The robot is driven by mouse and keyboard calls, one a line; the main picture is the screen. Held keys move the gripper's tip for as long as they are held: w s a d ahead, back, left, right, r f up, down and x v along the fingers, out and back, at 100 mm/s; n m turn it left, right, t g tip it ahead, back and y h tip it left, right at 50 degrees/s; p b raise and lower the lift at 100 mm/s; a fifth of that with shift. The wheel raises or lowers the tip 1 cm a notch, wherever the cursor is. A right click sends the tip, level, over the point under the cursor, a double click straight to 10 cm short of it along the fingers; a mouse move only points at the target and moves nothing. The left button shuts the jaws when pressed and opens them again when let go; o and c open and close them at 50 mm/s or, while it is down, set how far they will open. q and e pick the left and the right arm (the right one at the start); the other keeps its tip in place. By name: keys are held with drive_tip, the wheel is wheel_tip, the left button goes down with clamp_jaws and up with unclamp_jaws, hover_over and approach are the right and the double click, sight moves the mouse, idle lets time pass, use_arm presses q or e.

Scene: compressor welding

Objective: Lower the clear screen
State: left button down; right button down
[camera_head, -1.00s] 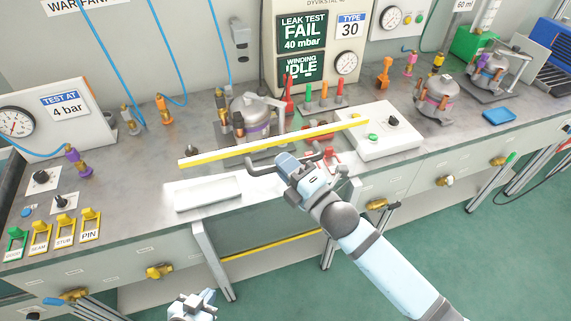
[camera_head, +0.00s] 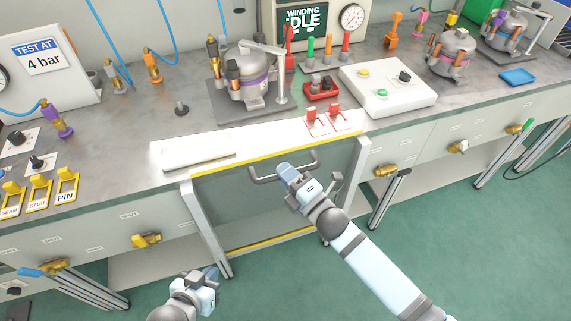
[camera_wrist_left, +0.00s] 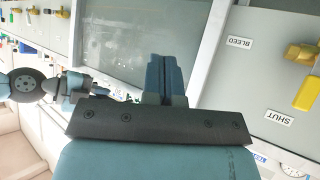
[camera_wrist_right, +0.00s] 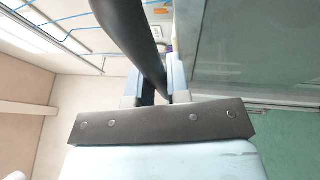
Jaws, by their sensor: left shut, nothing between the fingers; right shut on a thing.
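The clear screen (camera_head: 265,205) is a see-through panel with yellow edge strips, in a pale frame at the bench front. Its top yellow edge is about level with the bench top. A grey bar handle (camera_head: 265,180) sticks out from near its top edge. My right gripper (camera_head: 284,172) is shut on the handle. The right wrist view shows the dark handle (camera_wrist_right: 140,40) between the fingers (camera_wrist_right: 158,92), with the panel (camera_wrist_right: 250,45) at the right. My left gripper (camera_head: 211,273) is shut and empty, low in front of the frame's left post; its fingers (camera_wrist_left: 166,78) touch each other.
Behind the screen, a compressor (camera_head: 248,75) with a purple band stands on a grey plate. A white box with buttons (camera_head: 385,90) and red tags (camera_head: 325,120) are near. Brass valves (camera_head: 148,240) stick out of the bench front. Green floor is free in front.

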sight(272, 171)
wheel_tip(272, 171, down, 4)
drive_tip(key=shift+f+b, duration=0.1)
drive_tip(key=shift+b, duration=0.75)
drive_tip(key=shift+f, duration=0.25)
use_arm(q)
drive_tip(key=shift+w+f, duration=0.1)
drive_tip(key=shift+f, duration=0.2)
drive_tip(key=shift+d, duration=0.15)
use_arm(e)
drive_tip(key=c, duration=1.1)
unclamp_jaws()
drive_tip(key=v, duration=1.3)
drive_tip(key=shift+s+d, duration=0.25)
drive_tip(key=shift+d, duration=0.05)
